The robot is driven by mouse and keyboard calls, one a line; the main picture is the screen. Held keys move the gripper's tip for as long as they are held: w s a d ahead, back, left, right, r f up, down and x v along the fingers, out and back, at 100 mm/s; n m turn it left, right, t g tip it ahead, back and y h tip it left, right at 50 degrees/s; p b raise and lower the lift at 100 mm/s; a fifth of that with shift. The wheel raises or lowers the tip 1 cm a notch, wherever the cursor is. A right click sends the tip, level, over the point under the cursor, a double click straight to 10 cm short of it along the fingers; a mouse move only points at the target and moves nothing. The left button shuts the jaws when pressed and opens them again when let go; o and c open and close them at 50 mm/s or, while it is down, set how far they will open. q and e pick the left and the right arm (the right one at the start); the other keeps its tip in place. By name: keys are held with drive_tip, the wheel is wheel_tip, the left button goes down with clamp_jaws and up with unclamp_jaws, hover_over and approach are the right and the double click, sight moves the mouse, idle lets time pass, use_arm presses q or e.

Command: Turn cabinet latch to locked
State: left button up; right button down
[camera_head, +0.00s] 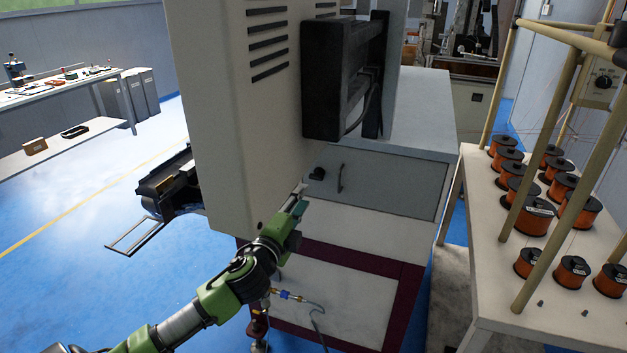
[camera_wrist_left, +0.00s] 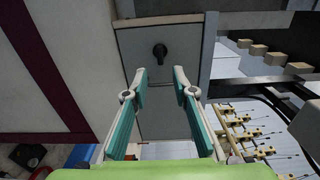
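The cabinet door (camera_head: 405,192) is a grey panel on the low cabinet under the machine, and it looks closed. The latch (camera_head: 317,173) is a small black knob at the door's left side, left of a dark curved handle (camera_head: 340,178). In the left wrist view the latch (camera_wrist_left: 160,50) sits ahead of the fingertips, between their lines. My left gripper (camera_wrist_left: 160,75) is open and empty, its two teal fingers apart and not touching the latch. In the head view the left gripper (camera_head: 301,192) is just below and left of the latch. My right gripper is not in view.
The tall beige machine housing (camera_head: 240,110) stands close to my left arm. A black bracket (camera_head: 335,80) juts out above the door. A table (camera_head: 480,215) with several orange wire spools and slanted posts is on the right. Blue floor (camera_head: 110,270) is open at left.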

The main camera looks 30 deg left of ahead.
sight(315, 179)
use_arm(q)
drive_tip(key=p+x, duration=0.1)
drive_tip(key=x, duration=0.7)
drive_tip(key=shift+w+a, duration=0.1)
drive_tip(key=shift+w, duration=0.3)
clamp_jaws()
